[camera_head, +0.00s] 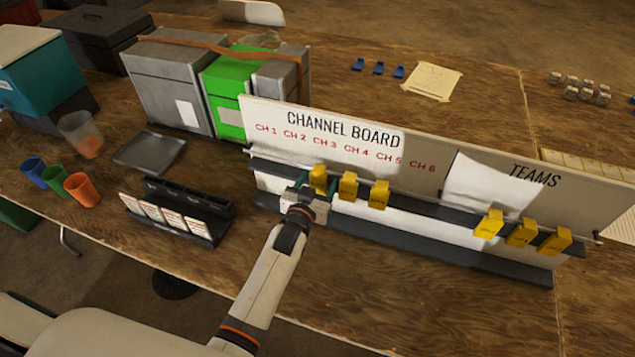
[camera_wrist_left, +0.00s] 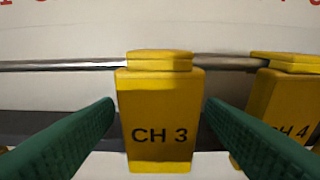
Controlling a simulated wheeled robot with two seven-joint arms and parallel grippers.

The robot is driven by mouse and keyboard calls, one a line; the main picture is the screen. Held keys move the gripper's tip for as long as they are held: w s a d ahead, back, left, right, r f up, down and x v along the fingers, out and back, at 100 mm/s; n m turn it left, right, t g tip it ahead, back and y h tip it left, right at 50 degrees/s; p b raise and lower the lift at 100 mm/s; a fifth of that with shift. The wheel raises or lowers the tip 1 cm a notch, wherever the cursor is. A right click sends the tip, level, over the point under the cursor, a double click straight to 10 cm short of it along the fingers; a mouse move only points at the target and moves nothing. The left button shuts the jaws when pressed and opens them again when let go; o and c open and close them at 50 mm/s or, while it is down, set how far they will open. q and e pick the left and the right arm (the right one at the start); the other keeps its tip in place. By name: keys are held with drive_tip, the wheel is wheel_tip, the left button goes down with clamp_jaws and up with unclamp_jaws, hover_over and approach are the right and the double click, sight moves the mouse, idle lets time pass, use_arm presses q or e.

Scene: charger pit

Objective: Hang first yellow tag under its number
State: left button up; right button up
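The channel board (camera_head: 270,110) carries red labels CH 1 to CH 6 above a metal rail. A yellow tag marked CH 3 (camera_head: 318,178) hangs on the rail roughly below the CH 3 label. The CH 3 tag fills the middle of the left wrist view (camera_wrist_left: 160,115). My left gripper (camera_head: 310,192) is in front of it, its green fingers (camera_wrist_left: 158,105) on both sides of the tag with slim gaps; it looks open. A tag marked CH 4 (camera_wrist_left: 285,105) hangs to the right, also in the head view (camera_head: 348,187). Another yellow tag (camera_head: 379,195) hangs beside it. My right gripper is not in view.
Three more yellow tags (camera_head: 521,233) hang at the TEAMS side (camera_head: 590,200). A white sheet (camera_head: 488,185) covers part of the board. A dark holder with cards (camera_head: 175,215), a grey tray (camera_head: 149,152) and coloured cups (camera_head: 82,190) stand to the left.

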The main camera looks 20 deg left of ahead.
use_arm(q)
drive_tip(key=s+r+b, duration=0.1)
drive_tip(key=s, duration=1.1)
drive_tip(key=shift+a+r, duration=0.2)
drive_tip(key=shift+r, duration=0.05)
drive_tip(key=s+a+f+m+g, duration=0.1)
drive_tip(key=s+a+f+g, duration=0.1)
drive_tip(key=s+g, duration=0.7)
drive_tip(key=s+a+f+m+g, duration=0.1)
drive_tip(key=s+f+g, duration=0.25)
drive_tip(key=s, duration=0.95)
wheel_tip(320, 180, down, 26)
drive_tip(key=s+g, duration=0.1)
drive_tip(key=g, duration=0.1)
drive_tip(key=s+a+f+g, duration=0.1)
drive_tip(key=s+a+f, duration=0.2)
drive_tip(key=s+f, duration=1.1)
drive_tip(key=shift+s+f+y, duration=0.2)
drive_tip(key=shift+s+y, duration=0.1)
drive_tip(key=shift+s, duration=0.8)
